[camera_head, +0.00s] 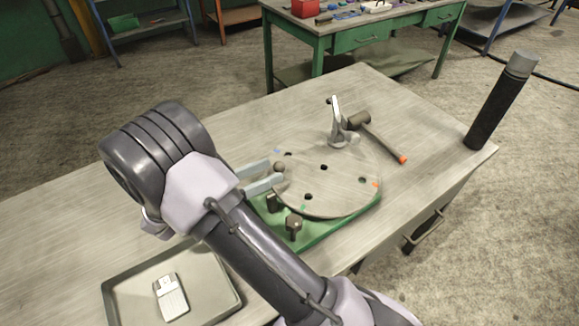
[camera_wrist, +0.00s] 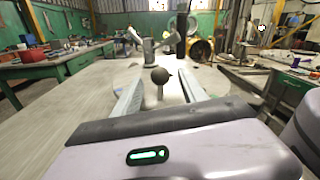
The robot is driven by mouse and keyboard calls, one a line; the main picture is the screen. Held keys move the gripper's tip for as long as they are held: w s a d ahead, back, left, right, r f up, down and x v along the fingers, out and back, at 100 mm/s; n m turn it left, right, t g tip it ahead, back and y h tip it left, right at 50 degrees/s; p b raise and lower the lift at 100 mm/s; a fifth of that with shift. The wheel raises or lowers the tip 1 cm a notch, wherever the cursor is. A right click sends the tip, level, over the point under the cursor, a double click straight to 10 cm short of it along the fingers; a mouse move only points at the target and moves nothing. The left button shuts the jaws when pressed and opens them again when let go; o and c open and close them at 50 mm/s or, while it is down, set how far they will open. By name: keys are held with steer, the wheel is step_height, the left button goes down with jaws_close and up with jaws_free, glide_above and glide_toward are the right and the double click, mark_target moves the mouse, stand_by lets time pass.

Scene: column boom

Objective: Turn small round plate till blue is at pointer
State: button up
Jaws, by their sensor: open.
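The small round plate (camera_head: 345,180) is a grey disc with several dark holes, on a green base (camera_head: 318,234). Its rim has a blue mark (camera_head: 277,152) at upper left, an orange mark (camera_head: 375,185) at right and a green mark (camera_head: 303,208) at lower left. A dark ball knob (camera_head: 280,166) stands near the plate's left rim, close to the blue mark. My gripper (camera_head: 270,174) is open, its fingers on either side of the knob. In the wrist view the knob (camera_wrist: 160,75) shows between the fingertips; contact cannot be told. I cannot make out the pointer for certain.
A metal clamp-like piece (camera_head: 337,125) stands at the plate's far edge, beside a hammer (camera_head: 372,132). Two dark knobs (camera_head: 293,226) rise from the base's near left. A tray (camera_head: 222,268) holds a grey-white item (camera_head: 171,297). A black cylinder (camera_head: 497,108) stands at the right corner.

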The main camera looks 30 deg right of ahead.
mark_target(290, 175)
steer(key=d+b, duration=0.2)
steer(key=d, duration=0.5)
jaws_close()
steer(key=shift+s, duration=0.1)
stand_by(1.1)
